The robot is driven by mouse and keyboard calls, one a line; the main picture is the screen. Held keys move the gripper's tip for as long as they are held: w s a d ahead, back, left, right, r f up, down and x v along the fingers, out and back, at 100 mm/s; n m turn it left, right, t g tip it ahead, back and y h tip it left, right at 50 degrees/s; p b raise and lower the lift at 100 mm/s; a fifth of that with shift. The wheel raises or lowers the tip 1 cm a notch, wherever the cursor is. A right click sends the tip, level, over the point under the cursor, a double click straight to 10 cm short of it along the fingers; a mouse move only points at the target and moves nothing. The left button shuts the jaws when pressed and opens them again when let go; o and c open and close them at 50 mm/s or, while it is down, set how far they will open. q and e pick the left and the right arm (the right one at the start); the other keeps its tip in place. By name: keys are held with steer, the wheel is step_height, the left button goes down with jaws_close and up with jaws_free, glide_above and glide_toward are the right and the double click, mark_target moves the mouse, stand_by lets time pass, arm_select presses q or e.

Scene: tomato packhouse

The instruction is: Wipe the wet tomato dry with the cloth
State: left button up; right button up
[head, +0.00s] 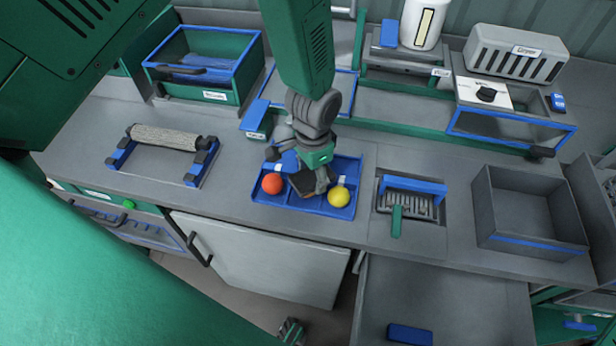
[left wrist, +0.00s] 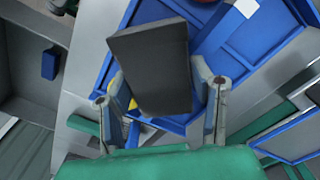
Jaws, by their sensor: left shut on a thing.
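A blue tray (head: 318,207) on the bench holds a red tomato (head: 271,183) at its left and a yellow tomato (head: 339,196) at its right. I cannot tell which is wet. My left gripper (head: 308,187) is over the tray between the two. In the left wrist view its fingers (left wrist: 160,108) are shut on a flat dark grey square piece (left wrist: 150,65), which looks like the folded cloth. It hides part of the tray. A bit of the yellow tomato (left wrist: 114,100) shows behind the left finger. My right gripper is not clearly seen.
A roller on a blue stand (head: 165,137) is at the left. A slatted blue-framed unit (head: 410,187) and a grey open bin (head: 530,212) are right of the tray. Blue-edged boxes and machines, including a grey slotted box (head: 515,52), line the back.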

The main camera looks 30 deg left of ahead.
arm_select(q)
steer(key=shift+w+d, duration=0.1)
steer(key=shift+w, duration=0.05)
stand_by(0.3)
steer(key=shift+w+r+p, duration=0.1)
steer(key=shift+r+p, duration=0.75)
steer(key=shift+r, duration=0.1)
step_height(320, 180, up, 2)
steer(key=shift+r+p, duration=0.1)
steer(key=shift+p, duration=0.75)
steer(key=shift+r, duration=0.95)
